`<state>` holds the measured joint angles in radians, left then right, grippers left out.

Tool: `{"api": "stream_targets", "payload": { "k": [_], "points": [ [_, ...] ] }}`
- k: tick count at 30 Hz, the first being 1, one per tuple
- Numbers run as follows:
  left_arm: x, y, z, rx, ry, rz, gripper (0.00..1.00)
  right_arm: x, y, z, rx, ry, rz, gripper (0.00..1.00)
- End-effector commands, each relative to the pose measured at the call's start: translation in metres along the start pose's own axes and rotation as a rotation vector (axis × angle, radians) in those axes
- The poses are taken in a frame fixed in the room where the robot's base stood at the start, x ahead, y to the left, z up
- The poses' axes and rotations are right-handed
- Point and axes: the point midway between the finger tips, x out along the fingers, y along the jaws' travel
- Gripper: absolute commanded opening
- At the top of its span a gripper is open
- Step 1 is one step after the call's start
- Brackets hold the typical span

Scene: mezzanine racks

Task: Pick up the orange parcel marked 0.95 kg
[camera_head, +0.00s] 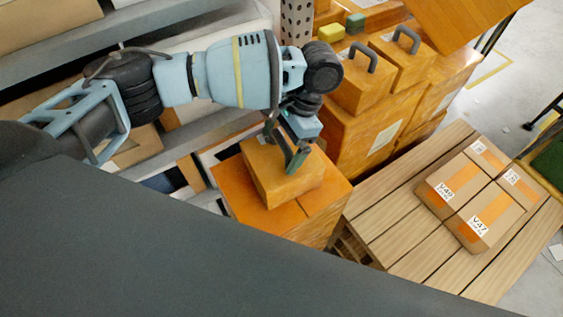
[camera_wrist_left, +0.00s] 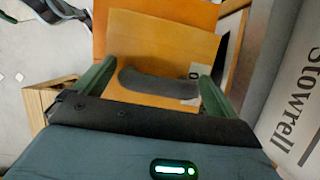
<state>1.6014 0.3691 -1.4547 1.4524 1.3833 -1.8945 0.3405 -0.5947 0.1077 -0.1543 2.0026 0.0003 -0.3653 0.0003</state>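An orange parcel (camera_head: 275,178) lies on top of a larger orange box (camera_head: 235,190) in the head view. In the left wrist view the parcel (camera_wrist_left: 150,45) shows a dark handle (camera_wrist_left: 155,84) and part of a white label (camera_wrist_left: 193,72); its weight mark is not readable. My left gripper (camera_head: 281,153) is over this parcel. In the left wrist view its two green fingers (camera_wrist_left: 156,70) are spread wide, one towards each side of the parcel, with the handle between them. I cannot tell whether they touch the parcel. My right gripper is not in view.
Two orange boxes with dark handles (camera_head: 362,92) (camera_head: 404,62) stand on a stack of orange boxes behind. Yellow (camera_head: 331,32) and green (camera_head: 355,22) blocks lie near them. A wooden pallet (camera_head: 390,225) at right bears taped cartons (camera_head: 455,190). Racks stand at the left.

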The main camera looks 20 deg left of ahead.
Motion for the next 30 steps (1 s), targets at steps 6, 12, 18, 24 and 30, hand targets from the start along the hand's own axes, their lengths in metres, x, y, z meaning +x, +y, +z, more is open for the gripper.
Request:
{"api": "stream_targets", "payload": {
  "k": [6,12,18,24,30],
  "points": [
    [-0.0003,0.0000,0.0000,0.000,0.000,0.000,0.67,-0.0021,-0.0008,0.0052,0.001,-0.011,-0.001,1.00],
    [-0.0005,0.0000,0.0000,0.000,0.000,0.000,0.41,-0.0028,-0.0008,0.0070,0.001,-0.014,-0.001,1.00],
    [-0.0006,-0.0001,0.0000,0.000,0.000,0.000,0.15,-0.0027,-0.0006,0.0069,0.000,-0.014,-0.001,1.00],
    [-0.0025,-0.0003,0.0000,0.000,0.003,-0.001,0.11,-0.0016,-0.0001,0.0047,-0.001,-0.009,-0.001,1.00],
    [-0.0068,-0.0002,0.0015,0.000,0.004,-0.001,0.11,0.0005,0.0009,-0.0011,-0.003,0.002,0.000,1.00]
  ]
}}
